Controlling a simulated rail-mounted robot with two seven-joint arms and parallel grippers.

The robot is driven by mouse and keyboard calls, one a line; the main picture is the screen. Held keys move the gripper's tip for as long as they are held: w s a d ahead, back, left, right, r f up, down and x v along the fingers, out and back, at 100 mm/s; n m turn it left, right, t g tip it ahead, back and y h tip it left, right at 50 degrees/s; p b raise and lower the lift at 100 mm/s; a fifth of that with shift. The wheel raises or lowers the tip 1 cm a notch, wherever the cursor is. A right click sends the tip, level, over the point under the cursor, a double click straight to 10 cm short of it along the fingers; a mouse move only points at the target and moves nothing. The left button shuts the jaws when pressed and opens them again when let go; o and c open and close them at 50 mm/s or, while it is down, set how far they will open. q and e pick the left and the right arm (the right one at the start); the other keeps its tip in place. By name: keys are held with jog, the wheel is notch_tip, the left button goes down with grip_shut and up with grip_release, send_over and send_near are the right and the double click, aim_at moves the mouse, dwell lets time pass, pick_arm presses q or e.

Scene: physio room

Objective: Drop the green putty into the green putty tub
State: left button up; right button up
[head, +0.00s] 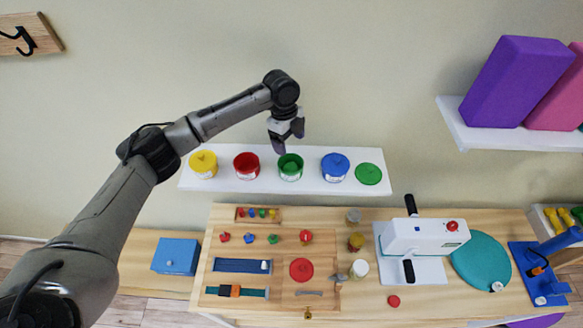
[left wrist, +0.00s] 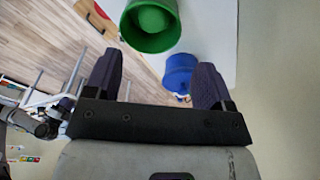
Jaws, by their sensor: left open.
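The green putty tub (head: 290,174) stands without a lid in the middle of the white wall shelf. The green putty (head: 290,167) shows as a rounded lump inside it. In the left wrist view the green tub (left wrist: 137,40) is at the top, with the putty (left wrist: 152,20) within its rim. My left gripper (head: 288,143) is open and empty, just above the green tub. Its two fingers (left wrist: 155,82) show apart in the left wrist view, with nothing between them. The green lid (head: 368,174) lies at the shelf's right end. My right gripper is not in view.
A yellow tub (head: 203,165) and a red tub (head: 246,166) stand left of the green one, a blue tub (head: 335,167) right. Below, a wooden table (head: 340,310) holds a red disc (head: 301,270), small jars and a white device (head: 415,240).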

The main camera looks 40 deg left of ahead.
pick_arm(q)
notch_tip(320, 180, up, 13)
jog(key=a+b, duration=0.2)
jog(key=shift+b, duration=0.35)
dwell(0.4)
jog(key=s+d+f+n+p, duration=0.1)
jog(key=s+d+f, duration=0.3)
jog(key=d+f, duration=0.3)
jog(key=s+d+f+n+t+p, duration=0.1)
jog(key=s+d+f, duration=0.4)
jog(key=f, duration=0.4)
jog(key=s+d+f+n+p, duration=0.15)
jog(key=s+d+f, duration=0.25)
jog(key=d+f, duration=0.4)
jog(key=s+d+f+n+t+p, duration=0.15)
jog(key=s+f+n, duration=0.3)
jog(key=s, duration=0.65)
jog(key=s+a+r+n+t+y+p, duration=0.1)
jog(key=s+a+n, duration=0.3)
jog(key=s, duration=0.9)
jog(key=r+n, duration=0.1)
jog(key=n, duration=0.2)
jog(key=shift+s+a+r+n+y, duration=0.2)
jog(key=shift+n+y, duration=0.1)
jog(key=shift+n, duration=0.1)
